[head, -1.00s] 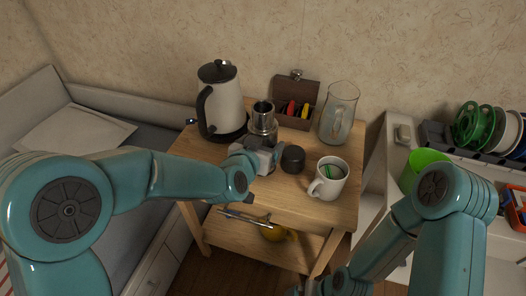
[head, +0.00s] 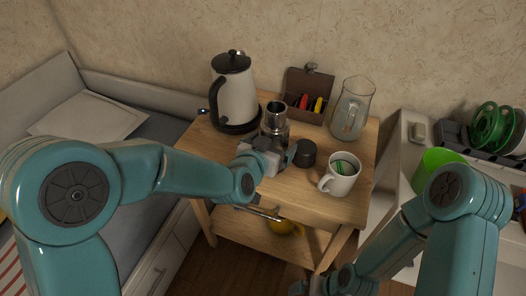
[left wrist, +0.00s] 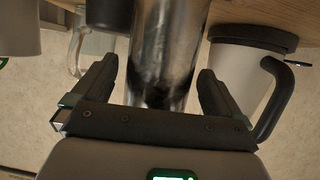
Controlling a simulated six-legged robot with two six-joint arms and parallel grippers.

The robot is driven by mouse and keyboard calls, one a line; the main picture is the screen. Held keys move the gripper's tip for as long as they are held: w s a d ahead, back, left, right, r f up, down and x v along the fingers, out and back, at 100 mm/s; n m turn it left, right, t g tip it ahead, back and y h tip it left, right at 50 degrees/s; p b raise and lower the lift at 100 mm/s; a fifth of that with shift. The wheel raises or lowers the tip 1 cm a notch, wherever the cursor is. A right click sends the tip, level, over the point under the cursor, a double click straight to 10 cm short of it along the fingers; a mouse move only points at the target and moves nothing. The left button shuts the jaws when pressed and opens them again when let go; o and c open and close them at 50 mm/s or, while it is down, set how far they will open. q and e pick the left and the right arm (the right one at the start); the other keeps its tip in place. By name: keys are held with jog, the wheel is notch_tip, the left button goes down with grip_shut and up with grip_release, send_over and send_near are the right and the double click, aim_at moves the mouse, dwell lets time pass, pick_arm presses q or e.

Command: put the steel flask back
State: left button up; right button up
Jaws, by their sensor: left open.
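The steel flask (head: 275,118) stands upright on the small wooden table, with its open neck up. Its lower part is hidden in the head view by my left gripper (head: 281,157). In the left wrist view the shiny flask (left wrist: 170,50) lies between the two dark fingers of my left gripper (left wrist: 165,88). The jaws are open, with a gap visible on each side of the flask. A short black cylinder (head: 305,153), perhaps the flask's lid, stands just right of the gripper. My right arm hangs low at the lower right; its jaws do not show clearly.
A kettle (head: 236,98) stands behind left of the flask. A brown open box (head: 310,82) with coloured items and a glass jug (head: 352,108) are at the back. A white mug (head: 340,178) stands at right. The table's (head: 300,198) front strip is clear.

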pick_arm(q)
jog(key=v, duration=1)
jog(key=s+a+f+n+g+y, duration=0.1)
jog(key=s+a+f+g, duration=0.2)
jog(key=f, duration=0.7)
jog(key=s+a+f+n+g, duration=0.2)
jog(key=f+g, duration=0.1)
jog(key=f, duration=0.7)
jog(key=s+a+f+n+g, duration=0.3)
jog(key=s+f+g, duration=0.3)
jog(key=s+f, duration=0.6)
jog(key=s, duration=0.2)
jog(key=shift+s+f, duration=0.3)
jog(key=shift+s, duration=0.1)
jog(key=shift+r+p, duration=0.1)
jog(key=shift+p, duration=0.25)
notch_tip(320, 180, up, 12)
jog(key=p, duration=1.2)
